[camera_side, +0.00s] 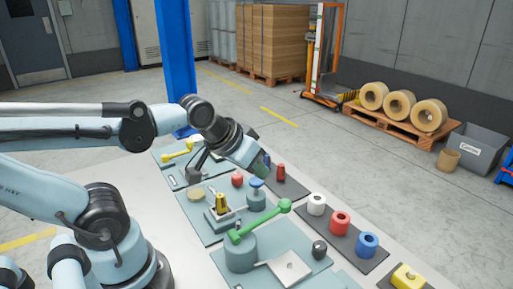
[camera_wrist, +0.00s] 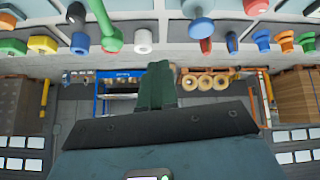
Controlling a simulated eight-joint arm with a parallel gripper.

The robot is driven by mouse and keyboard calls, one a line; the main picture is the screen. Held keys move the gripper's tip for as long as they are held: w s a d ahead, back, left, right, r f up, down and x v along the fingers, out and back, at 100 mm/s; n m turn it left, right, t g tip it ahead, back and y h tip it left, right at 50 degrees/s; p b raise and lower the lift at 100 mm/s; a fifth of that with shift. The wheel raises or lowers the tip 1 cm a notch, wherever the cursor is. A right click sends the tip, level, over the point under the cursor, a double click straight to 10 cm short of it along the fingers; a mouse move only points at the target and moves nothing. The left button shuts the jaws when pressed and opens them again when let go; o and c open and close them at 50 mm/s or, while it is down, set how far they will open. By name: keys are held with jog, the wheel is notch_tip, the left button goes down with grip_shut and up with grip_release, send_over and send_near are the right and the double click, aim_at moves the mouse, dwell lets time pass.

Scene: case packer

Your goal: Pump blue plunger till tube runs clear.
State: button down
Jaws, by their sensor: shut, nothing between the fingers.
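The blue plunger (camera_side: 257,183) is a blue knob on top of a grey-blue cylinder on the teal bench panel. In the wrist view a blue knob on a stem (camera_wrist: 199,27), seemingly the same plunger, shows at the top, right of the fingers. My gripper (camera_side: 263,164) is just above and behind the plunger in the side view; I cannot tell whether it touches. In the wrist view its dark green fingers (camera_wrist: 157,75) are together with nothing between them. I cannot make out a clear tube in either view.
A green lever (camera_side: 262,222) stands in front of the plunger. A brass-coloured fitting (camera_side: 220,202) is left of it and a red knob (camera_side: 237,179) behind-left. White (camera_side: 316,204), red (camera_side: 340,222) and blue (camera_side: 367,244) cylinders stand on a dark strip at right.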

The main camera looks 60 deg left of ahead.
aim_at(257, 178)
jog(key=w+a+r+n+t+y, duration=0.1)
jog(key=a+r+n, duration=0.3)
jog(key=n, duration=0.5)
jog(key=shift+w+a+r+t+y, duration=0.35)
jog(key=shift+w+a, duration=0.5)
jog(key=shift+a, duration=0.3)
jog(key=shift+f, duration=4.35)
jog(key=shift+f, duration=0.1)
jog(key=shift+f, duration=0.35)
jog(key=shift+f, duration=1.25)
jog(key=shift+r, duration=1.7)
